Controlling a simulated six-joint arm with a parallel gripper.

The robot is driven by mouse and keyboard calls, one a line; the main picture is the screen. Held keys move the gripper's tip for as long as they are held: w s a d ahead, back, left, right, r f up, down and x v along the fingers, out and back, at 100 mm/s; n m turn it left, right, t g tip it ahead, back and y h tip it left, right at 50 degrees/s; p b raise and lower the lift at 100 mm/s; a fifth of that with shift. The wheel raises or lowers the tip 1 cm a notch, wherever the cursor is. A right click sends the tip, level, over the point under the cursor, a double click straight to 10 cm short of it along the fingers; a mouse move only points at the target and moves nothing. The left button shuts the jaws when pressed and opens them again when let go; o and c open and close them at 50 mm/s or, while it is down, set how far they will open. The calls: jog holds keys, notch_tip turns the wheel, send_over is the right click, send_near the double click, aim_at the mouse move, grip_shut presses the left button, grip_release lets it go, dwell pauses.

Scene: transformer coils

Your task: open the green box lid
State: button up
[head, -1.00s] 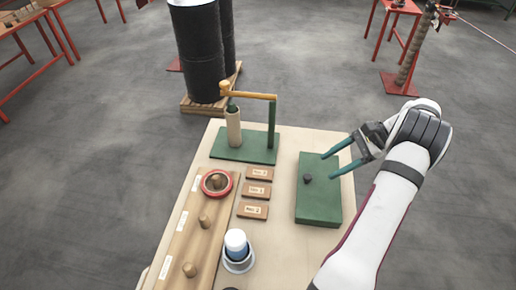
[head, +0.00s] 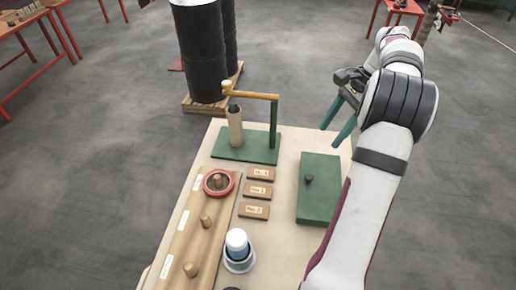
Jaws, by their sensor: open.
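The green box (head: 318,205) lies on the right part of the table in the head view. Its flat green lid is closed, with a small dark knob (head: 309,180) on top near the left edge. My gripper (head: 335,134) has two teal fingers, spread apart and empty. It is beyond the far end of the box, above and apart from the lid. My white arm passes along the right side of the box and hides a little of the right edge.
A green stand (head: 245,146) with a yellow-topped crank arm is at the table's back left. A wooden board (head: 197,230) with pegs and a red ring (head: 218,182), labelled blocks (head: 258,190) and a white-capped cup (head: 237,243) fill the left. A black drum (head: 200,55) stands behind.

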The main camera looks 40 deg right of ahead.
jog(key=a+r+n, duration=0.2)
jog(key=a+n, duration=0.1)
jog(key=a, duration=0.7)
jog(key=w+a+r+n+g+h, duration=0.1)
jog(key=a+r+n, duration=0.2)
jog(key=a, duration=0.8)
jog(key=shift+w+a+n, duration=0.15)
jog(key=shift+n, duration=0.35)
